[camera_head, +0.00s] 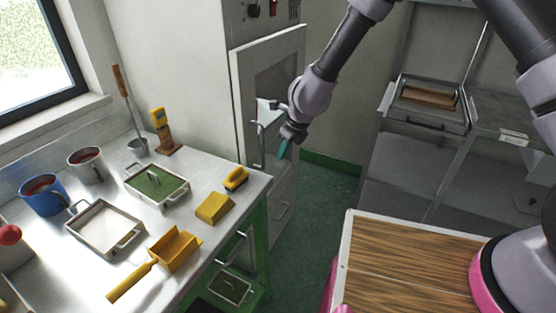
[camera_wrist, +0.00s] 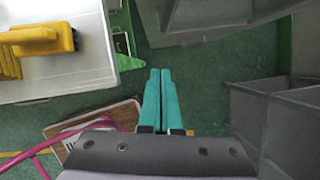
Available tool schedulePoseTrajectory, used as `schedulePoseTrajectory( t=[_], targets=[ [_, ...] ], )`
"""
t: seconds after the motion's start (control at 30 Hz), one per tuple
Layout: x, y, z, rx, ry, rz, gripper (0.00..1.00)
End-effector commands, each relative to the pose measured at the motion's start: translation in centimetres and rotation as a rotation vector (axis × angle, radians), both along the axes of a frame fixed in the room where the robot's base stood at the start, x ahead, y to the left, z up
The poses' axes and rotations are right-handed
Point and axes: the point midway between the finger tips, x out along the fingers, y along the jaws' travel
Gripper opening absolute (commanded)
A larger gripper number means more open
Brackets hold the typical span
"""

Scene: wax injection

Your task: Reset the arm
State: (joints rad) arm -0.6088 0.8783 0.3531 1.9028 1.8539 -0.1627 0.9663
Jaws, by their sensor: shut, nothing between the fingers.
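My gripper (camera_head: 283,149) hangs in front of the tall grey cabinet (camera_head: 236,100), past the right edge of the worktable (camera_head: 205,252). It points down over the green floor. In the wrist view its two teal fingers (camera_wrist: 160,72) lie side by side, shut, with nothing between them. My arm reaches down to it from the upper right of the head view.
On the worktable are a yellow brush (camera_head: 236,179), a yellow block (camera_head: 214,208), a yellow scoop (camera_head: 172,250), two metal trays (camera_head: 78,233) (camera_head: 140,192) and mugs (camera_head: 42,194). A grey shelf (camera_head: 425,165) stands at the right. The floor (camera_head: 310,210) between is clear.

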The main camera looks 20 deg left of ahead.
Motion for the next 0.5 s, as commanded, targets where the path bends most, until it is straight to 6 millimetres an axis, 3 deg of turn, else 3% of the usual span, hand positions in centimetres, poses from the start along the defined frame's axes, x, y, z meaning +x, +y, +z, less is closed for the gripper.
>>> schedulePoseTrajectory(
  t=[0.23, 0.37, 0.5],
  targets=[
    [-0.4, -1.1, 2.9, 0.000, -0.001, -0.001, 0.00],
    [0.5, -1.6, 4.8, 0.013, -0.035, 0.025, 0.00],
    [3.9, -3.3, 10.5, 0.057, -0.171, 0.138, 0.00]
  ],
)
